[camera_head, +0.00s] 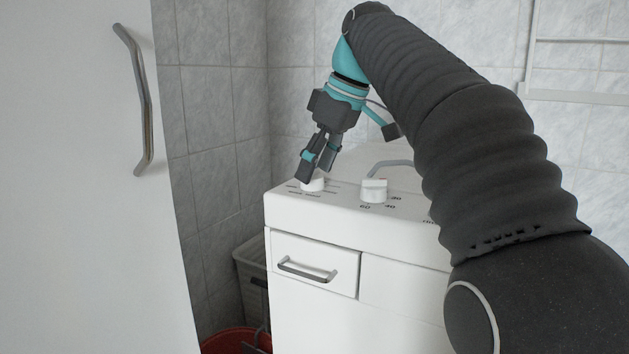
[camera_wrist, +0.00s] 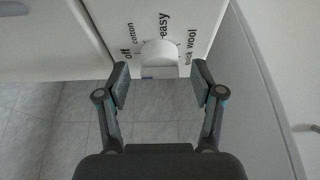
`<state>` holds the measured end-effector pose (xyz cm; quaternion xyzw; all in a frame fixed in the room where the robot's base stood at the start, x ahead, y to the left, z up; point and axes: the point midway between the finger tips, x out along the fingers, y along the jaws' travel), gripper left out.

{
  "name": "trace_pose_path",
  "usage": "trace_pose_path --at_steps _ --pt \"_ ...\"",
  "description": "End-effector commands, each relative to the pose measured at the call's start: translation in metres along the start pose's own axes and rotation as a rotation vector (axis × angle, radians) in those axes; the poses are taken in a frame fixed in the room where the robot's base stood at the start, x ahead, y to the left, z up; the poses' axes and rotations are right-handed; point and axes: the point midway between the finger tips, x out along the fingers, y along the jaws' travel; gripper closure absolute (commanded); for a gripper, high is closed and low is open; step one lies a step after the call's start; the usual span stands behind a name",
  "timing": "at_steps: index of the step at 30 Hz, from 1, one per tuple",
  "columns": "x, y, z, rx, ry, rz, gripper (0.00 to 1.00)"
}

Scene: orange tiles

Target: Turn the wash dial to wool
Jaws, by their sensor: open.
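The wash dial (camera_wrist: 158,54) is a white round knob on the machine's white top panel, with the words off, cotton, easy, quick and wool printed around it. The wool label (camera_wrist: 191,39) is to the right of the dial in the wrist view. I cannot tell which word the dial points to. My gripper (camera_wrist: 160,72) is open, with one finger on each side of the dial and visible gaps. In the head view, my gripper (camera_head: 316,172) reaches down to the left dial (camera_head: 313,185) and partly hides it.
A second white dial (camera_head: 374,190) with numbers stands to the right on the washing machine (camera_head: 350,230). A drawer with a handle (camera_head: 307,270) is below. A white door (camera_head: 80,180) is at the left; a grey basket (camera_head: 248,262) and red tub (camera_head: 235,341) stand beside the machine.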

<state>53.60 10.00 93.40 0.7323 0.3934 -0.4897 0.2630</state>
Motion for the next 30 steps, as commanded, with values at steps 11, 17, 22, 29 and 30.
trace_pose_path --at_steps 11,17,22,29,30 --pt "0.0134 0.0000 -0.0001 0.000 0.000 0.000 0.33" --pt "0.0133 0.0000 -0.0001 0.000 0.000 0.000 0.55" --pt "0.0133 0.0000 0.0000 0.000 0.000 0.000 0.93" --pt "0.0132 -0.0003 -0.0001 0.011 0.000 0.003 0.93" --pt "0.0131 -0.0004 -0.0001 0.018 0.000 0.006 0.93"
